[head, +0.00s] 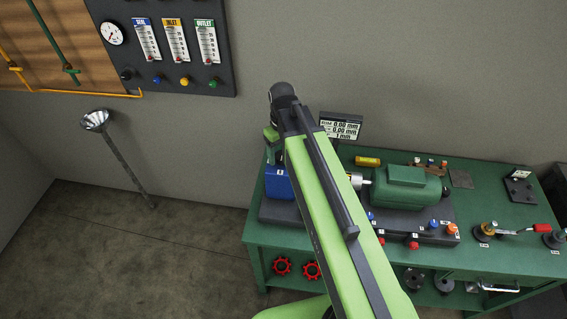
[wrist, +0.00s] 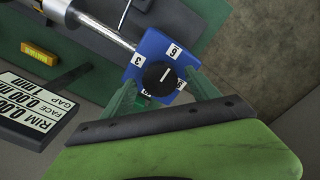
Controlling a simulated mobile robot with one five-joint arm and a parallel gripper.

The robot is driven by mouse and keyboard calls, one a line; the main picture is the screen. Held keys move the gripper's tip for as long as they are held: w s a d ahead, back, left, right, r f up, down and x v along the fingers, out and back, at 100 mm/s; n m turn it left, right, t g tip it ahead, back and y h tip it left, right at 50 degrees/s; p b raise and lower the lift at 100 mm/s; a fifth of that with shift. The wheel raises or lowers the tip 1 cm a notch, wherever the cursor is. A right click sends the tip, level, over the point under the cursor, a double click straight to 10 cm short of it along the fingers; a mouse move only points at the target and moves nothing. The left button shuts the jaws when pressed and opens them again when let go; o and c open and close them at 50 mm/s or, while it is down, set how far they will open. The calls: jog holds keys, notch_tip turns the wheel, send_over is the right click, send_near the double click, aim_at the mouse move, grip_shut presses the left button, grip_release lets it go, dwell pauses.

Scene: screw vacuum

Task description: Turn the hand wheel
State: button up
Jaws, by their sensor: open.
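A black round knob (wrist: 159,78) with a white line sits on the end face of a blue block (wrist: 146,48) with number tags; I take it for the hand wheel. The blue block (head: 280,186) also shows in the head view at the left end of the bench, partly behind my arm; the knob is hidden there. My gripper (wrist: 160,88) is open, with one green finger on each side of the knob. I cannot tell whether the fingers touch it. In the head view my gripper (head: 271,138) is above the blue block, its fingertips small.
A silver shaft (wrist: 105,28) runs from the block toward a green motor (head: 405,187) on the green bench (head: 488,262). A display (head: 341,127) stands behind it. Two red wheels (head: 282,267) are on the lower shelf.

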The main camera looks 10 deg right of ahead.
jog(key=shift+f, duration=0.25)
jog(key=shift+c, duration=0.4)
jog(key=c, duration=1.2)
jog(key=shift+d, duration=0.1)
jog(key=shift+c, duration=0.4)
jog(key=shift+m, duration=0.3)
